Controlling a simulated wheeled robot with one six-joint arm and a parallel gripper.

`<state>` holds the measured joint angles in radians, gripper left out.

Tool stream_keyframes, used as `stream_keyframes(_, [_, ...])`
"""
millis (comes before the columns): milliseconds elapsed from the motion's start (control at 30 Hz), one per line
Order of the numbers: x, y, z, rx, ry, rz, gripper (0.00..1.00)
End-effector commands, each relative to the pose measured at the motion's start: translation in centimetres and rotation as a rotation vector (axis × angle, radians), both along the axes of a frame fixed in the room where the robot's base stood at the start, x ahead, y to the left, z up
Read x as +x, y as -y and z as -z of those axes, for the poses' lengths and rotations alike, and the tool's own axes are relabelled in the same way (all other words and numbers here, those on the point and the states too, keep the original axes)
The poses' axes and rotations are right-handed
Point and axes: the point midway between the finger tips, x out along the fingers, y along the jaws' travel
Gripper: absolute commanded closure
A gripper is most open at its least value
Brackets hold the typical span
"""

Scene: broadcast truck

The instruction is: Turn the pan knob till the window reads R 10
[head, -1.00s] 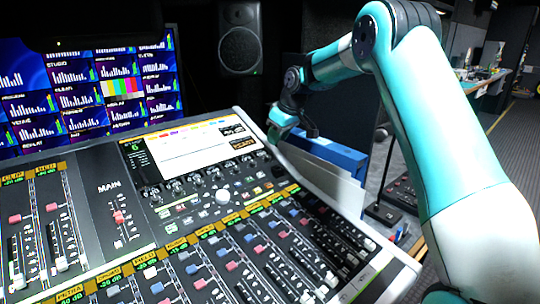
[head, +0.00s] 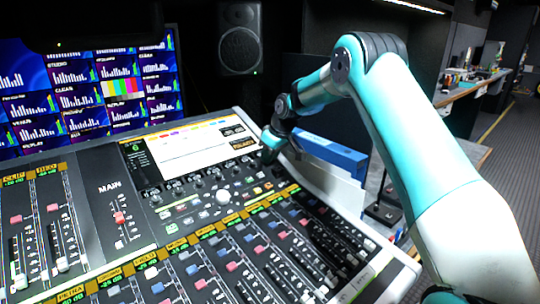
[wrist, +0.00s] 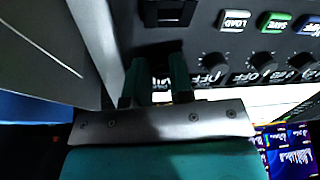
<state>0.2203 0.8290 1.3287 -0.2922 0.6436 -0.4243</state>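My gripper (head: 268,156) is at the right end of the knob row under the mixer's screen in the head view, down at the panel. In the wrist view its two dark teal fingers (wrist: 156,74) stand a narrow gap apart. The gap is dark. I cannot tell whether a knob sits between the fingers or is touched by them. A small black window (wrist: 168,13) shows just beyond the fingertips, with no reading I can make out. The pan knob cannot be singled out; the fingers hide that spot.
Other black knobs (wrist: 213,63), some marked OFF, stand close by, with LOAD (wrist: 234,20) and SAVE (wrist: 275,22) buttons. The screen (head: 190,152) lies behind the knob row. Blue and white folders (head: 335,152) stand right of the console. Faders fill the front.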

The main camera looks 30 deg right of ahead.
Motion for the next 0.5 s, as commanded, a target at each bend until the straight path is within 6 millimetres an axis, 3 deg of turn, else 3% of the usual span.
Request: stream_keyframes(500, [-0.04,0.05,-0.19,0.059,-0.012,0.142,1.00])
